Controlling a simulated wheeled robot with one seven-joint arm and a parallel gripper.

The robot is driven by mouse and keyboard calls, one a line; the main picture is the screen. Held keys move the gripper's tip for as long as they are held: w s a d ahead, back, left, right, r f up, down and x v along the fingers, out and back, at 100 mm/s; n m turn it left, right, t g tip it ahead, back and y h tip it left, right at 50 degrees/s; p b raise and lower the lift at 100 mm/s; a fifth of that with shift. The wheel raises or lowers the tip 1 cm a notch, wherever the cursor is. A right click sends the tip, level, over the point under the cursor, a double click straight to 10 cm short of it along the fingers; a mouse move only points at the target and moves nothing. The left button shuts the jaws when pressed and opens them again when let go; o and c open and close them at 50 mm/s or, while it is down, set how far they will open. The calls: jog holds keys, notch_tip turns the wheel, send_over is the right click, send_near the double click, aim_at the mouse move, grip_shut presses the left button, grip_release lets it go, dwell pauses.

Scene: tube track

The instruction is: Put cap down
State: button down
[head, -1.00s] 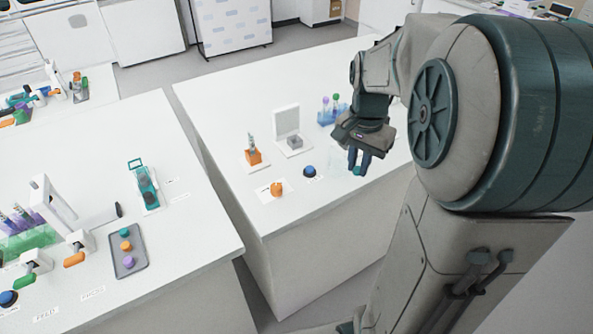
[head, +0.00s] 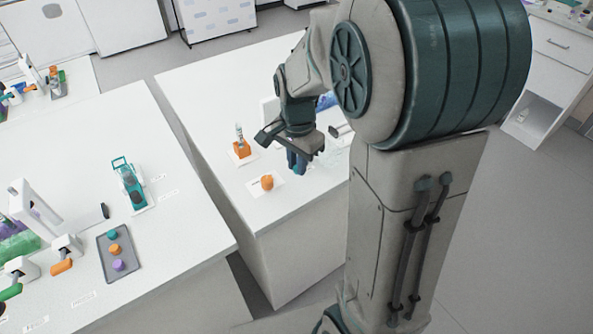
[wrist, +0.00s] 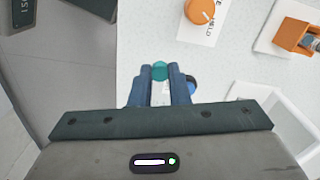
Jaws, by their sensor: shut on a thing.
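A teal cap (wrist: 159,72) sits between the two blue fingertips of my gripper (wrist: 160,76) in the wrist view. The fingers are shut on it. In the head view my gripper (head: 297,162) points down over the right-hand white table (head: 215,95), right of an orange cap (head: 267,183) on a white card. The held cap is hard to make out there.
An orange block (head: 241,150) holding a tube stands behind the orange cap. On the left table, a grey tray (head: 103,250) bears teal, orange and purple caps, and a teal rack (head: 130,182) stands nearby. A gap separates the tables. The front edge shows at left in the wrist view.

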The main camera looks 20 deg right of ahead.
jog(key=shift+f, duration=1.8)
jog(key=shift+f, duration=0.1)
jog(key=shift+f, duration=0.15)
jog(key=c, duration=1.4)
grip_release()
